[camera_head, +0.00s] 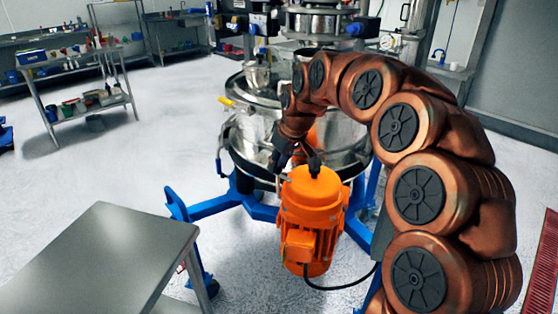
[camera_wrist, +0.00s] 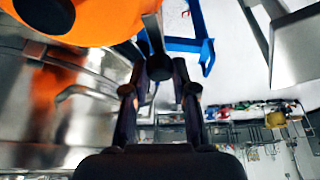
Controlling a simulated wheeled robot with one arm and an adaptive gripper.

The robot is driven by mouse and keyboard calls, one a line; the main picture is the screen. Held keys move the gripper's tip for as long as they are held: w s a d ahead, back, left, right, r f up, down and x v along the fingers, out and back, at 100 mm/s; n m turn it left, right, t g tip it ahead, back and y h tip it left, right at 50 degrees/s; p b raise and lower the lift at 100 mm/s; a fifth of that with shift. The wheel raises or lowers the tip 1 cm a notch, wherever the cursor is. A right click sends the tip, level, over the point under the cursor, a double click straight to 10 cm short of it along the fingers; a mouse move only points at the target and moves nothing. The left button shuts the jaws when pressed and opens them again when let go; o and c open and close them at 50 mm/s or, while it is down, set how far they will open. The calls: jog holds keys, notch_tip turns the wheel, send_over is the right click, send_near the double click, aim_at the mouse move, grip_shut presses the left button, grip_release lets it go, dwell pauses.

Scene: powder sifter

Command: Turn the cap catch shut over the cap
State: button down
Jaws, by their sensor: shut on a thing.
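My gripper (camera_wrist: 159,70) is shut on the dark end of a slim grey metal bar (camera_wrist: 152,34), which appears to be the cap catch. In the head view my gripper (camera_head: 283,155) is low at the side of the steel sifter (camera_head: 255,135), just above and left of the orange motor (camera_head: 312,215). My arm and gripper hide the catch there. I cannot make out the cap in either view. A bent metal handle (camera_wrist: 85,92) stands off the steel wall to the left in the wrist view, apart from my fingers.
The orange motor is close beside my gripper, with a black cable (camera_head: 340,286) below. Blue legs (camera_head: 235,203) spread under the sifter. A yellow handle (camera_head: 228,102) sticks out left. A grey table (camera_head: 100,262) stands front left; the floor left of the sifter is open.

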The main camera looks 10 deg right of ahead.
jog(key=shift+w+r+n, duration=0.1)
jog(key=shift+n, duration=0.9)
jog(key=shift+y, duration=0.3)
jog(key=c, duration=0.9)
grip_release()
jog(key=shift+c, duration=0.2)
jog(key=v, duration=1.2)
jog(key=shift+w, duration=0.3)
